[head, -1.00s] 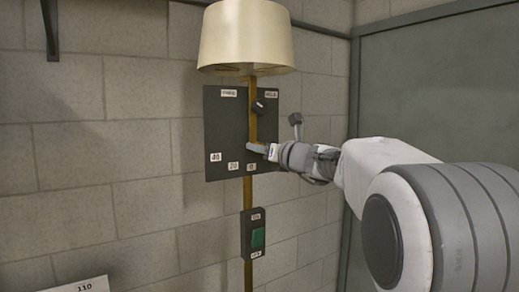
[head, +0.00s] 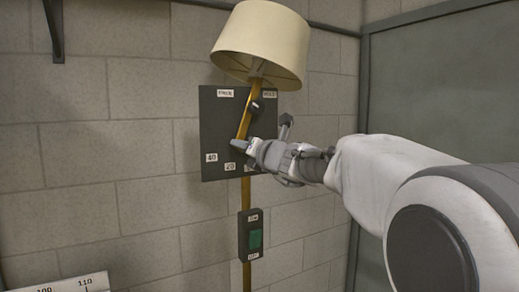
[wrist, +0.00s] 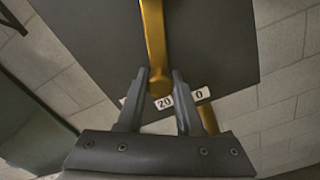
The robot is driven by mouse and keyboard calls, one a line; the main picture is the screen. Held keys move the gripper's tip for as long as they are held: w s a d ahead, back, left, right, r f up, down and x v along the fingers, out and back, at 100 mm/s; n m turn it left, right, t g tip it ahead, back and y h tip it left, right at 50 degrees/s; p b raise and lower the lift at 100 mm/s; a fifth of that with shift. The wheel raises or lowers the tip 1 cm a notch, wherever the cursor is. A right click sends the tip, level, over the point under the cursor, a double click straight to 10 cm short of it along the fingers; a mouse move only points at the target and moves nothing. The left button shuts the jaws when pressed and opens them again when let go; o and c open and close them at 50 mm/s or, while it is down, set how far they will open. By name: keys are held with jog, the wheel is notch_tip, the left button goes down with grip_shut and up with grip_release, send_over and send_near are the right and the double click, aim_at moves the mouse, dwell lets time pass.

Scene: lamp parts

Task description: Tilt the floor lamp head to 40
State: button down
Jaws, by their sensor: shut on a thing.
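My gripper (head: 236,145) is shut on the lower end of this arm. In the wrist view, the fingers (wrist: 160,76) stand either side of the rounded brass end (wrist: 161,87), close to the 20 label (wrist: 165,102). The 0 label (wrist: 199,94) is to its right. In the head view, the 40 label (head: 211,157) lies left of the 20 label (head: 230,167).
A switch box with a green button (head: 256,240) is on the pole below. A block wall is behind.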

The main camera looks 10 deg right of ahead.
aim_at(225, 139)
jog(key=shift+s+a+r+m+p, duration=0.3)
jog(key=shift+a+r+m+p, duration=0.2)
jog(key=shift+a+m, duration=0.35)
jog(key=shift+s+a+r+m+p, duration=0.35)
jog(key=shift+a+r+m, duration=0.25)
jog(key=shift+m, duration=0.35)
jog(key=shift+f, duration=0.1)
jog(key=c, duration=0.6)
grip_release()
jog(key=b+v, duration=0.1)
jog(key=v, duration=1.6)
jog(key=shift+s, duration=0.15)
jog(key=shift+f, duration=0.1)
